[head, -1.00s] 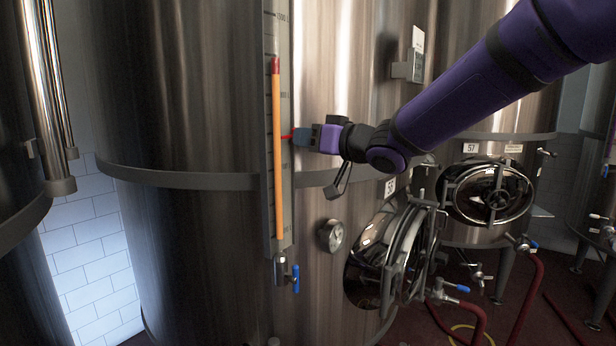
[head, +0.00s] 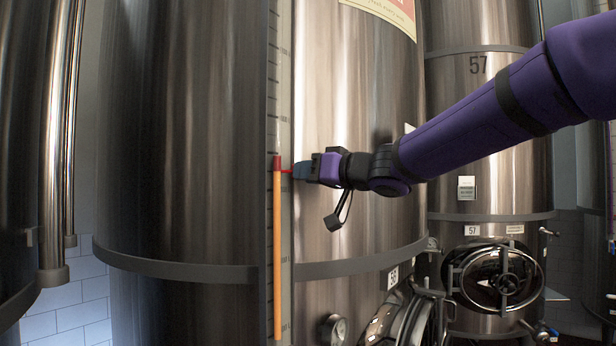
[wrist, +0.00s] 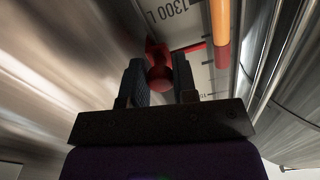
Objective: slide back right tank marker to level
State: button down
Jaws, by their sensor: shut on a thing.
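The tall steel tank (head: 350,110) carries a vertical level gauge (head: 286,70) with a scale. An orange column (head: 278,250) in it ends in a red top (head: 277,162). The red marker (head: 287,171) sits beside the column, about level with the lower part of that red top. My gripper (head: 299,170) is at the gauge's right side, shut on the marker. The wrist view shows the marker's red knob (wrist: 160,78) between both fingertips, with its pointer reaching toward the column (wrist: 220,20). A "1300 L" label shows close by. The fingers hide part of the knob.
A grey band (head: 345,264) rings the tank below my gripper. A dial (head: 334,330) and a round hatch (head: 395,325) sit low at the right. Tank 57 (head: 490,130) stands behind at the right, a vertical pipe (head: 56,150) at the left.

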jog(key=c, duration=0.9)
grip_release()
jog(key=v, duration=1.1)
